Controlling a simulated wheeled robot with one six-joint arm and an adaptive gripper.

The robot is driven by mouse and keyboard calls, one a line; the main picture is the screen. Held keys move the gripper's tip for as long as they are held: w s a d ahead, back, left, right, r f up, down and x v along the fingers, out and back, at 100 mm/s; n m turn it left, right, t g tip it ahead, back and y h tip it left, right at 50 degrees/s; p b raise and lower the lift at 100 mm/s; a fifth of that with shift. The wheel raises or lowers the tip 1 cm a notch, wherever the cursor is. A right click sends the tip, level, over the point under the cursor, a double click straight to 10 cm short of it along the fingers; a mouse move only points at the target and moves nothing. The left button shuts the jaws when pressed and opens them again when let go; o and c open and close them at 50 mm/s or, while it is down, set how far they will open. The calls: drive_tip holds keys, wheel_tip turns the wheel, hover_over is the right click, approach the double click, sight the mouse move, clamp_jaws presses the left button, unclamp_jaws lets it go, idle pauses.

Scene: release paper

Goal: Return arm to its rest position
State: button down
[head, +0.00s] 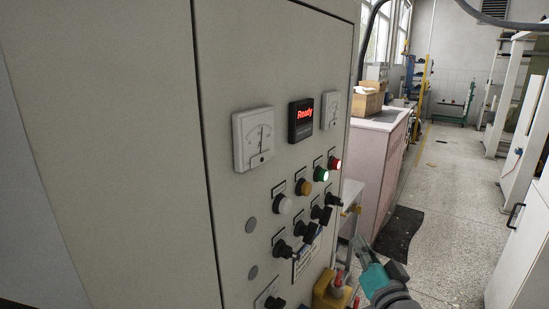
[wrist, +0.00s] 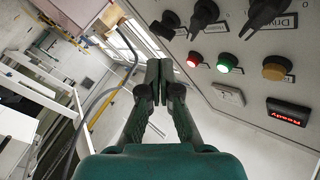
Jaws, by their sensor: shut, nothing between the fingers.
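My gripper (wrist: 158,84) is shut and empty in the wrist view, its dark fingers together. In the head view my gripper (head: 358,243) shows at the lower right, in front of the panel's right edge and apart from it. The control cabinet (head: 120,120) fills the left and middle of the head view. Its display (head: 301,119) reads "Ready" in red. A green lamp (head: 321,174) and a red lamp (head: 335,163) look lit. Black rotary knobs (head: 283,249) sit below the lamps. The wrist view shows the display (wrist: 290,113) and lamps tilted on the right.
Two dial gauges (head: 253,138) flank the display. A yellow thing (head: 331,291) stands low by the cabinet, close to my gripper. Behind are a pinkish cabinet (head: 375,170) with a cardboard box (head: 368,103) on top and a dark mat (head: 399,236). Open floor (head: 450,200) lies at the right.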

drive_tip(key=s+f+n+g+h, duration=0.2)
drive_tip(key=s+f, duration=2)
drive_tip(key=f, duration=0.1)
drive_tip(key=s+a+f+n+g, duration=0.1)
drive_tip(key=s+n+g, duration=0.1)
drive_tip(key=s, duration=2.4)
drive_tip(key=shift+a+f+n, duration=0.2)
drive_tip(key=shift+f+n, duration=0.05)
drive_tip(key=shift+n, duration=0.65)
drive_tip(key=shift+s, duration=0.1)
